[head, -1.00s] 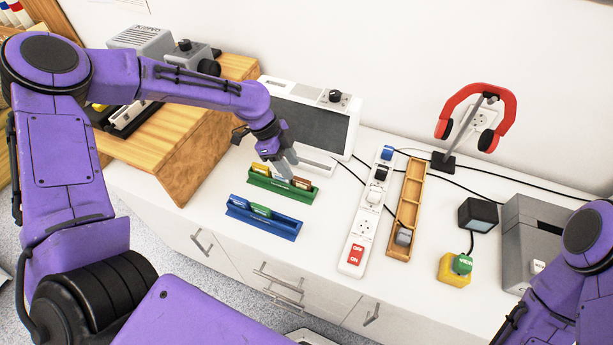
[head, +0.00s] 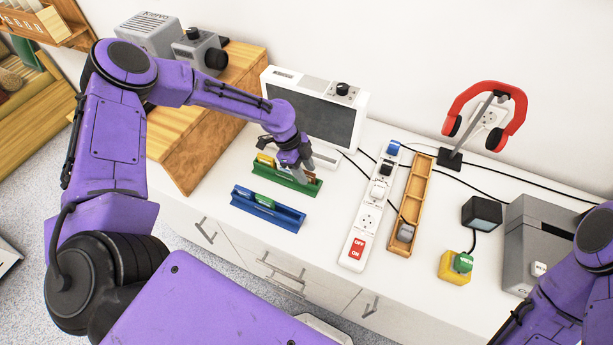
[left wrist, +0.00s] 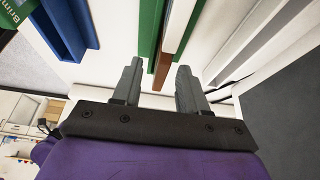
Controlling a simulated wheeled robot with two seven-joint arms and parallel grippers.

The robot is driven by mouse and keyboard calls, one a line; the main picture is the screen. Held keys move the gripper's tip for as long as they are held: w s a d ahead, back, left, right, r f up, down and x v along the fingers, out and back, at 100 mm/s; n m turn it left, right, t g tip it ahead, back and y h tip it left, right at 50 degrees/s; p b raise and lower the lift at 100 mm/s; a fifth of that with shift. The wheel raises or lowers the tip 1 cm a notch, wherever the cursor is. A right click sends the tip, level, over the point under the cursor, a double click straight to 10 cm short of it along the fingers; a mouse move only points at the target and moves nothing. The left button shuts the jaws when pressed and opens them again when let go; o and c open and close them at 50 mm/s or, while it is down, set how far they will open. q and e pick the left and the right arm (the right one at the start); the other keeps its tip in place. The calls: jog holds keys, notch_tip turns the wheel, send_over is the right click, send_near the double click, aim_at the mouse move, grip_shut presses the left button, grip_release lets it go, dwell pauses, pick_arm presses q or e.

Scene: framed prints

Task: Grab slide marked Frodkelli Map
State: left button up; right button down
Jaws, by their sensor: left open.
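A green rack (head: 288,179) stands on the white counter with slides in it. A yellow-orange slide (head: 265,158) shows at its left end. My left gripper (head: 303,176) is open over the rack's right part and hides some of it. In the left wrist view the open fingers (left wrist: 157,88) stand on either side of a brown slide edge (left wrist: 161,72), with the green rack (left wrist: 149,25) beside it. My right gripper is out of view.
A white screen unit (head: 318,112) stands close behind the green rack. A power strip (head: 369,210), a wooden tray (head: 412,200) and a red headset on a stand (head: 487,112) are to the right. A wooden riser (head: 195,140) is at left. The counter front is clear.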

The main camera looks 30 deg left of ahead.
pick_arm(q)
grip_shut()
